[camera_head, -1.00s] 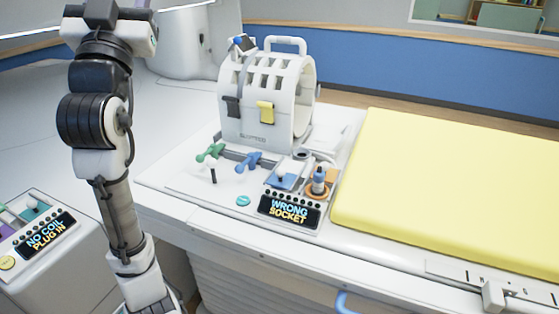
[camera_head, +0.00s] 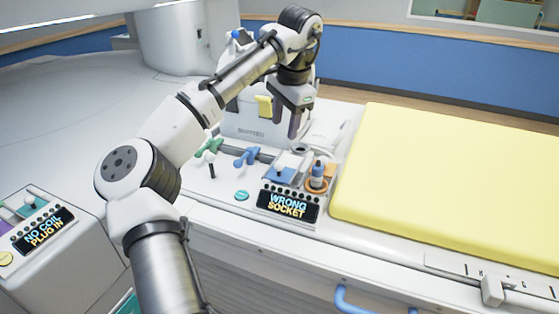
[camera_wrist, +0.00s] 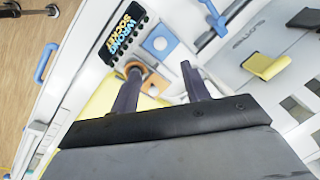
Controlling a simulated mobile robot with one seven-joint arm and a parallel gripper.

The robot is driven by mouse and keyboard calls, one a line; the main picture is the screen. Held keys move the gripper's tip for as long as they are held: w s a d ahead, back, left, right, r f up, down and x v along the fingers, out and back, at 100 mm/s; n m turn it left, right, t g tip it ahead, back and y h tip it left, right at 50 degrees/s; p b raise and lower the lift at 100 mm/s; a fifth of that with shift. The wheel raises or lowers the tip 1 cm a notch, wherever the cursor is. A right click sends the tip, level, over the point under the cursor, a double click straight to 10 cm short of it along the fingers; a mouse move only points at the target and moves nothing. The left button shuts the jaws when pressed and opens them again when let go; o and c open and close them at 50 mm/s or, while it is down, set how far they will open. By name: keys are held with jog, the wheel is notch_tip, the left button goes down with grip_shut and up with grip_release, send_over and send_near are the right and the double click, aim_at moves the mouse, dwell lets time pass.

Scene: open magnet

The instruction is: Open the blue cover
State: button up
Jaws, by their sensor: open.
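The blue cover (camera_head: 279,175) is a small flat square with a pale round knob, on the panel above the display. It looks closed. It also shows in the wrist view (camera_wrist: 153,48), just beyond my fingertips. My gripper (camera_head: 295,132) points down, above and behind the cover, beside the white coil housing. In the wrist view my gripper (camera_wrist: 160,70) has its two dark fingers spread apart with nothing between them. The gripper is apart from the cover.
An orange socket (camera_head: 317,187) with a blue-and-white plug stands right of the cover. The display (camera_head: 288,206) reads "WRONG SOCKET". Blue (camera_head: 247,156) and green (camera_head: 208,147) levers are to the left. The white coil housing (camera_head: 250,127) has a yellow latch (camera_head: 265,106). A yellow mattress (camera_head: 450,180) lies right.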

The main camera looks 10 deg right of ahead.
aim_at(279, 163)
jog(key=f, duration=0.4)
jog(key=w+f+p, duration=0.1)
jog(key=f, duration=0.3)
jog(key=w+f+p, duration=0.1)
jog(key=f, duration=0.3)
jog(key=shift+w+a+f, duration=0.15)
jog(key=shift+a+f, duration=0.15)
jog(key=shift+a, duration=0.1)
grip_shut()
